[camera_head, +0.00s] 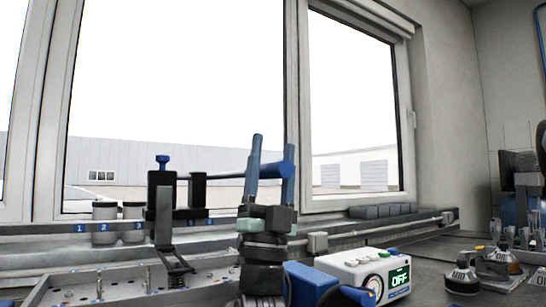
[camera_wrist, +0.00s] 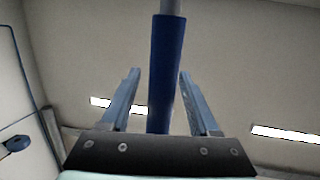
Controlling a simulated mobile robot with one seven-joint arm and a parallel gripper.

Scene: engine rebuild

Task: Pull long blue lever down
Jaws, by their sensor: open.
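The long blue lever (camera_head: 272,171) sticks out about level to the right from a black upright fixture (camera_head: 163,200), on a thin grey rod. Its thick blue grip also shows in the wrist view (camera_wrist: 165,70), running up the middle of the picture. My gripper (camera_head: 272,150) points up, with its two blue-grey fingers at the grip. In the wrist view my gripper (camera_wrist: 160,75) is open, one finger on each side of the grip, with visible gaps. Whether any part touches the lever I cannot tell. Part of the rod is hidden at the left finger.
A white box with a green OFF display (camera_head: 397,277) stands to the right of my arm. Grey canisters (camera_head: 104,222) stand on a numbered rail at left. A perforated metal plate (camera_head: 110,285) lies in front. Metal parts (camera_head: 462,275) sit at far right.

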